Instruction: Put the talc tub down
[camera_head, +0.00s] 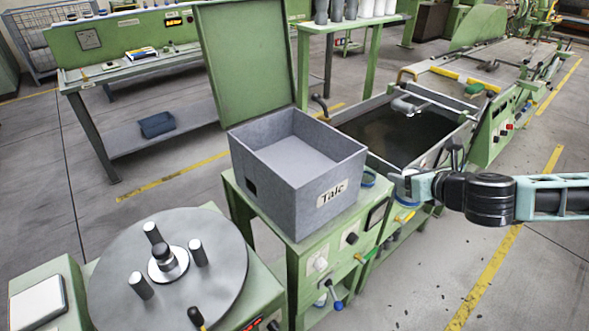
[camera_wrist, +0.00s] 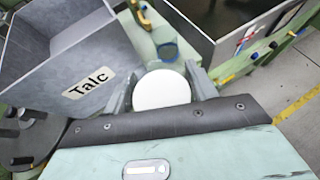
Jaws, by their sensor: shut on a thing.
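The talc tub shows in the wrist view as a round white top (camera_wrist: 162,90) between the two fingers of my gripper (camera_wrist: 160,92). My gripper (camera_head: 408,185) is shut on it. In the head view the tub is small and mostly hidden by the fingers. It is to the right of the grey box (camera_head: 290,198) labelled "Talc", outside it. The box also shows in the wrist view (camera_wrist: 50,95), left of my gripper. The visible part of its inside looks empty. I cannot tell whether the tub touches anything below.
The box stands on a green cabinet (camera_head: 300,262) with knobs. A dark water trough (camera_head: 395,135) lies behind. A round grey turntable with upright pegs (camera_head: 170,270) is at front left.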

